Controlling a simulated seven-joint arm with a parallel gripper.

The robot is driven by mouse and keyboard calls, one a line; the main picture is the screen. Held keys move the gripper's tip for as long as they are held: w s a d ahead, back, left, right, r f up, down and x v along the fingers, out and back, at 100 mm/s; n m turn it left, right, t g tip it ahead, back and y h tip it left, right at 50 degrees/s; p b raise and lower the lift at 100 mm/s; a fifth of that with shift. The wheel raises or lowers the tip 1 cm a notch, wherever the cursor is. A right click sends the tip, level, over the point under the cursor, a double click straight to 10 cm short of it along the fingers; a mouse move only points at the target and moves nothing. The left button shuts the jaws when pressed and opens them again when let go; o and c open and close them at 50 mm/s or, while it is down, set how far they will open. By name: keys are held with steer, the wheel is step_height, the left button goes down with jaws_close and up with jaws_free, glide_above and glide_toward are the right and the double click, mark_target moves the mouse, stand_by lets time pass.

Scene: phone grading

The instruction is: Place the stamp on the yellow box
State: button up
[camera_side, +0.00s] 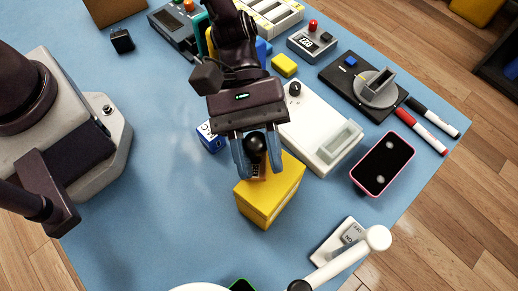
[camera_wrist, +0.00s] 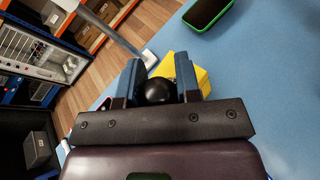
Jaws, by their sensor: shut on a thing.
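The stamp (camera_side: 256,146) has a round black knob and a brown lower part. My gripper (camera_side: 252,158) is shut on it, one blue finger on each side of the knob. The yellow box (camera_side: 270,203) stands on the blue table below, and the stamp is over its top at the back left. I cannot tell whether the stamp's base touches the box. In the wrist view the black knob (camera_wrist: 158,91) sits between the fingers (camera_wrist: 160,82), with the yellow box (camera_wrist: 178,68) behind it. The stamp's base is hidden there.
A white device (camera_side: 318,130) stands close behind and right of the box. A small blue box (camera_side: 210,137) is to its left. A pink-edged phone (camera_side: 383,163) lies at the right. A white-handled lever (camera_side: 350,258) is at the front. The left middle of the table is clear.

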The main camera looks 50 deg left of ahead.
steer(key=shift+f, duration=0.2)
steer(key=o, duration=0.9)
steer(key=shift+r, duration=0.1)
steer(key=shift+w+a+r, duration=0.15)
steer(key=shift+a, duration=0.05)
steer(key=v, duration=1.2)
steer(key=s+a+r+m+t+y, duration=0.2)
steer(key=a+r+m+t+y, duration=0.1)
steer(key=a, duration=0.4)
steer(key=s+a+r+m+t+y, duration=0.3)
steer(key=a+r+t+y, duration=0.2)
steer(key=a+r, duration=0.2)
steer(key=s+a+r+m+t+y, duration=0.2)
steer(key=a+r+m+t+y, duration=0.1)
steer(key=a, duration=0.5)
steer(key=shift+s+a+r+t+y, duration=0.1)
steer(key=shift+a+r+t+y, duration=0.2)
steer(key=shift+r, duration=0.35)
steer(key=shift+s+r+t+y, duration=0.15)
steer(key=shift+r+t, duration=0.25)
steer(key=shift+r, duration=0.2)
